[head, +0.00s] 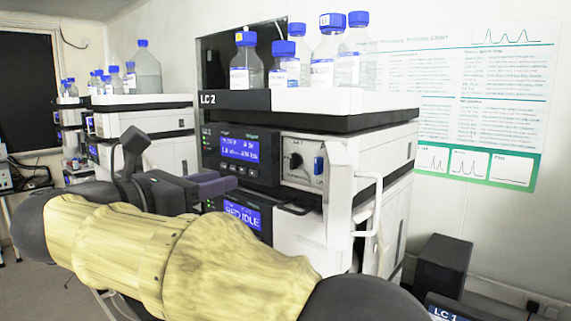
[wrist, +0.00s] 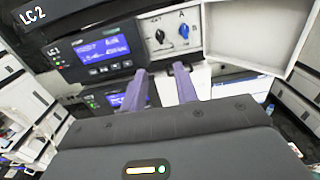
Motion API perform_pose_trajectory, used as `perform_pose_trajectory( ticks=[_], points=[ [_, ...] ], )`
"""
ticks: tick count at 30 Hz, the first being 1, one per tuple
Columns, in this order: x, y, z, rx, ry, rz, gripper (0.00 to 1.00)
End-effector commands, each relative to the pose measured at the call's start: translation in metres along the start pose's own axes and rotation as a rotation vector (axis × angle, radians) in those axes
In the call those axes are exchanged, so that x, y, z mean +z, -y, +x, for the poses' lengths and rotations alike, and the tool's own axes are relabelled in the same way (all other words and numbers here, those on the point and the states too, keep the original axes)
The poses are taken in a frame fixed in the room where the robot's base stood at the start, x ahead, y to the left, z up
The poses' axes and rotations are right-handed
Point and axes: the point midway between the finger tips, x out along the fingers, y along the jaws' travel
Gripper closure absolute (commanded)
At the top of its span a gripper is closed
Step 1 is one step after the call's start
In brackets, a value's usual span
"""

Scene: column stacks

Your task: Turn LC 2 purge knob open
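The LC 2 stack (head: 209,99) stands in the middle of the head view. Its upper module has a light panel (head: 305,180) with a black knob (head: 295,160) and a blue knob (head: 319,163). The wrist view shows the black knob (wrist: 159,36) and the blue knob (wrist: 184,31), both apart from my fingers. I cannot read which one is the purge knob. My gripper (wrist: 160,72) has purple fingers spread with nothing between them. The gripper (head: 230,184) is left of and a little below the knobs in the head view.
An open white door (wrist: 241,35) stands right of the knob panel, with a white handle (head: 369,205). Blue-capped bottles (head: 246,65) stand in the white top tray (head: 345,101). A dark box (head: 444,266) is at the right. Another stack (head: 145,125) stands left.

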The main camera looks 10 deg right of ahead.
Motion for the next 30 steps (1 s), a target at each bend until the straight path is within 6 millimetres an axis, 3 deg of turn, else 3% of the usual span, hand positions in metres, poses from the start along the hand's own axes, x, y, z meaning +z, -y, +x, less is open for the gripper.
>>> perform_pose_trajectory(
  ticks=[11, 30],
  points=[
    [0.002, 0.0, 0.012, -0.001, 0.004, -0.005, 0.7],
    [0.005, 0.001, 0.12, -0.003, 0.004, -0.007, 0.7]
  ],
)
